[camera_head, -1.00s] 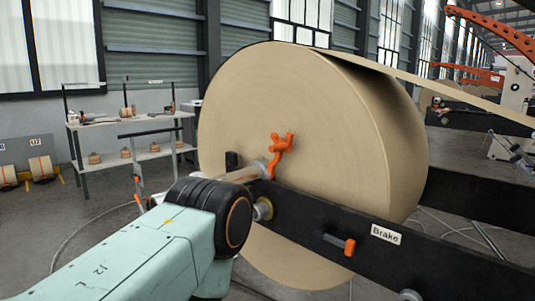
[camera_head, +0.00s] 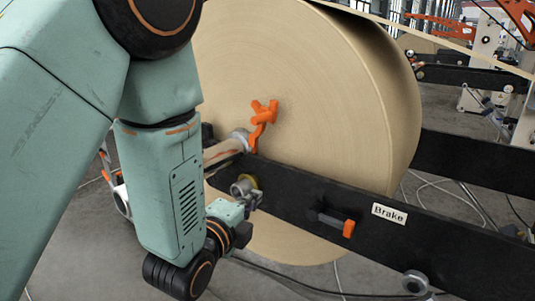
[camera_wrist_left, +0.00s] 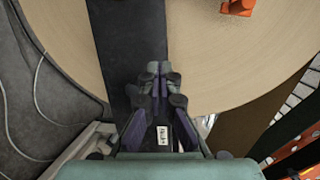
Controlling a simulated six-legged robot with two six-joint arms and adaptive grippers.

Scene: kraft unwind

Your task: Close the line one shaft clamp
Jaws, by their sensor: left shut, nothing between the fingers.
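The orange shaft clamp lever (camera_head: 262,124) stands up at the shaft end, against the face of the large kraft roll (camera_head: 320,110). A shaft (camera_head: 222,150) runs out from the roll beside it. My left gripper (camera_head: 252,200) is low and in front of the black stand beam, below the clamp and apart from it. In the left wrist view its fingers (camera_wrist_left: 157,72) are shut with nothing between them, over the black beam. An orange part (camera_wrist_left: 238,7) shows at the top edge of that view. My right gripper is not in view.
The black beam (camera_head: 300,205) carries a Brake label (camera_head: 389,214) and an orange-tipped brake handle (camera_head: 349,228). Cables (camera_head: 310,290) lie on the floor. Other machinery stands back right.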

